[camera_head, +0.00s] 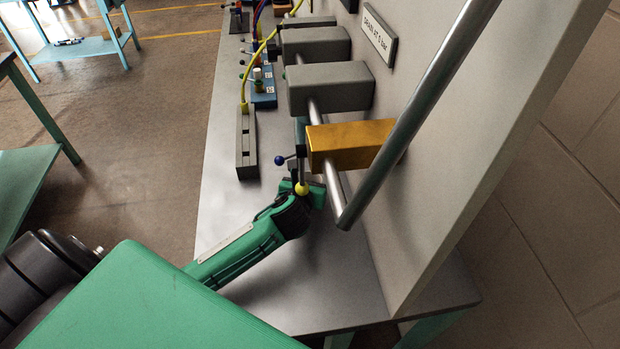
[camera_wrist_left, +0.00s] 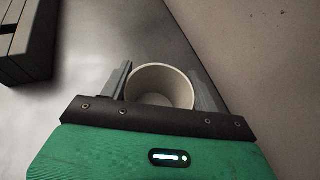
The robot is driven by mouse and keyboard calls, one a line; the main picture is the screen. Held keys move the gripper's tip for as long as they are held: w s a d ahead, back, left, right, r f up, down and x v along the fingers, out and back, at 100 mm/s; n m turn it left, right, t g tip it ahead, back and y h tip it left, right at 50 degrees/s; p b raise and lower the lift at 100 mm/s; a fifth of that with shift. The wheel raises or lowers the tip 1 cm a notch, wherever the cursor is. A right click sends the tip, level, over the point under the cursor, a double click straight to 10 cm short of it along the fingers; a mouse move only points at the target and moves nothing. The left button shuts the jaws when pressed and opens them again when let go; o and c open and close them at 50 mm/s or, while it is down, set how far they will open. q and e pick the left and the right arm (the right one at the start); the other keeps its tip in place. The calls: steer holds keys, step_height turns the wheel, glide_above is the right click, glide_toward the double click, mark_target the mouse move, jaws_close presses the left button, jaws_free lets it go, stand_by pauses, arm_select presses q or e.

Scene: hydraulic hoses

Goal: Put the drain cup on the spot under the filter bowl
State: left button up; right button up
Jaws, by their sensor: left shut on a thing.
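The drain cup (camera_wrist_left: 160,88) is a pale, round, open cup between the two fingers of my left gripper in the left wrist view. It looks empty, and its lower front is hidden by the gripper body. My left gripper (camera_head: 304,184) is shut on the cup, low over the grey bench top beside the upright panel. In the head view the cup cannot be made out. I cannot pick out the filter bowl for certain; a gold block (camera_head: 348,143) juts from the panel just above the gripper. The spot is not seen. My right gripper is not in view.
Grey blocks (camera_head: 331,88) on the panel and a slanting metal pipe (camera_head: 420,105) hang close to my left gripper. A dark slotted block (camera_head: 246,145) and a blue block (camera_head: 263,88) stand farther along the bench (camera_head: 222,190). The bench's near left part is clear.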

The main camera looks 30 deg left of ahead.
arm_select(q)
steer(key=shift+f, duration=0.1)
steer(key=o, duration=1.1)
steer(key=shift+c, duration=0.2)
steer(key=shift+s, duration=0.15)
steer(key=v, duration=1.2)
steer(key=shift+b, duration=0.4)
steer(key=shift+d, duration=0.1)
